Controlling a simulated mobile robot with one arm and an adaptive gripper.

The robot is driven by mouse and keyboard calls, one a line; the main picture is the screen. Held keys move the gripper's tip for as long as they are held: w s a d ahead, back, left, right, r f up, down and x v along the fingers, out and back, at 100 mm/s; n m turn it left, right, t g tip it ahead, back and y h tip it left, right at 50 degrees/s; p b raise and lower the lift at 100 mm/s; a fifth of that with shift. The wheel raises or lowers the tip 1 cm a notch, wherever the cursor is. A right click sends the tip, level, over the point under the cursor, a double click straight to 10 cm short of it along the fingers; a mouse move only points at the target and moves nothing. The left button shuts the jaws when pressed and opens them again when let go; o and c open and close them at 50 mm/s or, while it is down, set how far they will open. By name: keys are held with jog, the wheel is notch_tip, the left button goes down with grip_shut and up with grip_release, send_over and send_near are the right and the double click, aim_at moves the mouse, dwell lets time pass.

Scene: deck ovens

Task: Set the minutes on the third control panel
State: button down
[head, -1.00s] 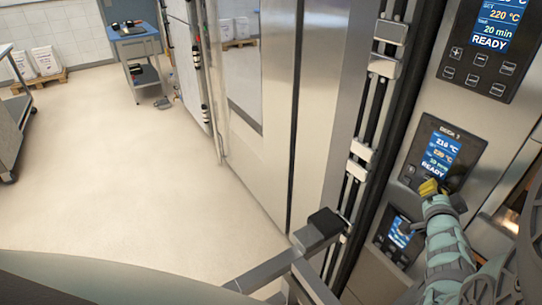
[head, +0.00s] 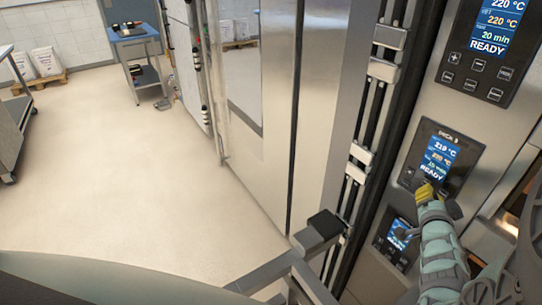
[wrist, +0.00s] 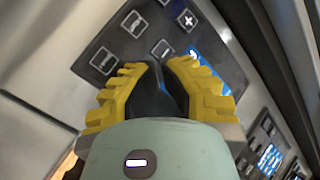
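The third control panel, labelled DECK 3 (head: 452,160), is a dark panel on the oven front, with a blue lit screen (head: 438,157) reading READY. Its minutes line is too small to read surely. My gripper (head: 426,190) has yellow fingers and is at the panel's lower left, over its button area. In the wrist view, the gripper (wrist: 162,82) looks shut and empty, its dark fingertips together just short of the minus button (wrist: 162,48). The plus button (wrist: 186,18) is beside it. The fingers hide part of the panel; contact cannot be told.
Another panel (head: 482,70) above reads 20 min and READY. A lower panel (head: 398,240) is partly behind my arm. Metal door hinges (head: 383,70) and a protruding handle (head: 325,223) stand left of the panels. The floor (head: 120,150) at left is clear.

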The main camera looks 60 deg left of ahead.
jog(key=s+p, duration=0.1)
jog(key=s, duration=0.4)
dwell(0.5)
jog(key=shift+r, duration=0.1)
